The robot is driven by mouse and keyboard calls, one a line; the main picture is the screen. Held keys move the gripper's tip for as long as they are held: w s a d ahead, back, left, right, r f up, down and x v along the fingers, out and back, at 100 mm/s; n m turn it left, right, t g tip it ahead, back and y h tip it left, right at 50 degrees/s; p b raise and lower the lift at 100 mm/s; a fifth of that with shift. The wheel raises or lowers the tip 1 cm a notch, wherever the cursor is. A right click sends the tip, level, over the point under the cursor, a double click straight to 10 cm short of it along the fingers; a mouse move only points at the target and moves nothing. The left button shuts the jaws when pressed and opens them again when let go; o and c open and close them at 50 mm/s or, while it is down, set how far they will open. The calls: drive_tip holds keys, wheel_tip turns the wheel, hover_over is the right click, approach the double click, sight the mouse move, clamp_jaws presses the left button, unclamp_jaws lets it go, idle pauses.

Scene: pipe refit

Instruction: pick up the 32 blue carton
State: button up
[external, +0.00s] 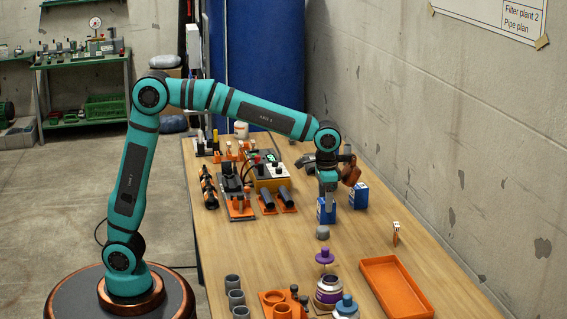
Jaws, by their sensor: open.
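Two small blue-and-white cartons stand upright on the wooden table, towards its right side. The left carton (322,213) is directly under and partly behind my gripper (328,199). The right carton (360,197) stands a little to the right, apart from it. The numbers on both cartons are too small to read, so I cannot tell which is the 32. My gripper points down with its jaws open, its tips at about the left carton's top. I cannot tell whether they touch it.
A grey cap (323,232) and a purple-topped piece (325,256) stand in front of the left carton. An empty orange tray (414,305) lies at the front right. A small tag stand (396,233) is to the right. Fittings crowd the table's left side; a wall runs along the right.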

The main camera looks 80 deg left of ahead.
drive_tip(key=f, duration=0.4)
drive_tip(key=shift+w+d+f, duration=0.15)
drive_tip(key=shift+w, duration=0.05)
drive_tip(key=c, duration=1.1)
